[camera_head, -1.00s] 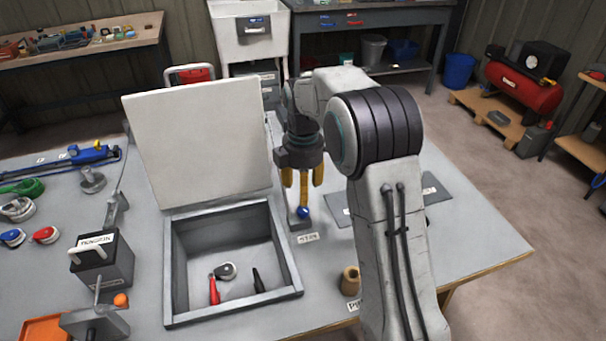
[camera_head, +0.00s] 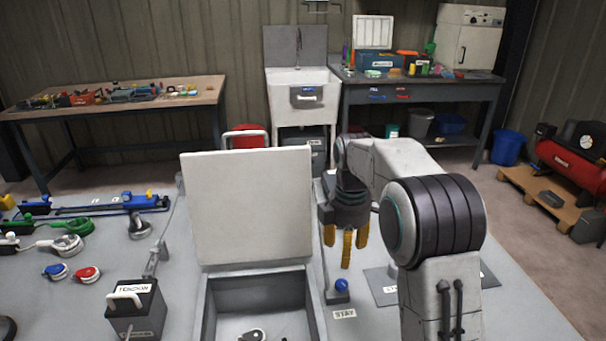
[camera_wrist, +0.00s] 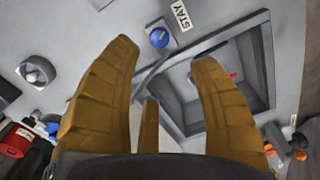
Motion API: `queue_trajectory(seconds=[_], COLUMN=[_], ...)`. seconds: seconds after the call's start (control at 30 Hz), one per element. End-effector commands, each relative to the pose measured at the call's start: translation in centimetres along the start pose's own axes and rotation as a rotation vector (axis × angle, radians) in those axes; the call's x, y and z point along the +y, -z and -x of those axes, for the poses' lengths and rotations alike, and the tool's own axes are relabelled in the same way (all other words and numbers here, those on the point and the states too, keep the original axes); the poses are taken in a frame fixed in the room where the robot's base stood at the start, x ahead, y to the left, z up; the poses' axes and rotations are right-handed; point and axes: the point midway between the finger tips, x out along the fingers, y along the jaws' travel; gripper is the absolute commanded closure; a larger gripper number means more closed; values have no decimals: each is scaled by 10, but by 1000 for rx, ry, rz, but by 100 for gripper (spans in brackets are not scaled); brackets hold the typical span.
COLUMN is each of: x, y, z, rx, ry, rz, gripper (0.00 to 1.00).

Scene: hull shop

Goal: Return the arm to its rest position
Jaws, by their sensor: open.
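My gripper (camera_head: 344,248) has yellow fingers and hangs pointing down over the grey table (camera_head: 375,325), right of the open box's raised white lid (camera_head: 245,208). In the wrist view my gripper (camera_wrist: 165,75) shows its fingers spread with nothing between them. A blue ball-shaped knob (camera_head: 341,285) on a small base stands close below the fingers, beside a label reading STAY (camera_head: 344,314). The blue knob also shows in the wrist view (camera_wrist: 159,38), apart from the fingers. My arm is bent, with the forearm reaching away from me.
The grey open box (camera_head: 209,315) holds small tools. A black TENSION block (camera_head: 136,315) stands left of it. Blue and red round pieces (camera_head: 88,275) lie farther left. A flat dark plate (camera_head: 385,285) lies to the right. A sink (camera_head: 304,97) and workbench (camera_head: 425,82) stand behind.

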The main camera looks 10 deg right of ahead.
Motion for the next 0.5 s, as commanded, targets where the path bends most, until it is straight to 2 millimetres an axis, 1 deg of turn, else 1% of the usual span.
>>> queue_trajectory(seconds=[0.07, 0.17, 0.27, 0.33, 0.4, 0.47, 0.5], x=[0, 1, 7, 12, 11, 2, -7], y=[0, 0, 2, 3, 3, 0, -2], z=[0, 0, 0, 0, -9, -24, -36], rx=[0, 1, 11, 24, 29, 19, 4], ry=[0, -5, -28, -50, -49, -27, -6], rz=[-28, -118, -270, -407, -556, -687, -774], gripper=[45, 45, 45, 45, 45, 45, 45])
